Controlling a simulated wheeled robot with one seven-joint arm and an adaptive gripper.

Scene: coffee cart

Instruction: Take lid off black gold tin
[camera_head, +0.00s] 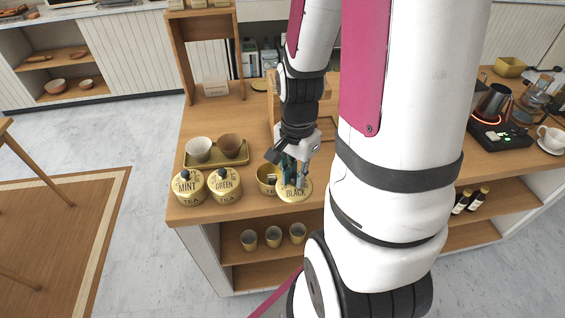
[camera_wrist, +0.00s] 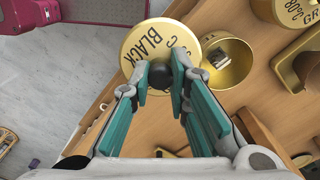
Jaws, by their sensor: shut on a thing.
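The black gold tin (camera_head: 264,187) stands open at the front of the cart top, to the right of the green tea tin. My gripper (camera_head: 297,178) is shut on the lid's black knob. In the wrist view the lid (camera_wrist: 138,46) hangs between the fingertips, partly overlapping the tin's rim in the picture. I cannot tell its height over the wood.
The lidded green tea tin (camera_head: 225,194) and mint tea tin (camera_head: 188,197) stand to the left. A gold tray (camera_head: 231,161) with two cups lies behind them. A wooden shelf unit (camera_head: 187,65) rises behind. The cart's front edge is close to the lid.

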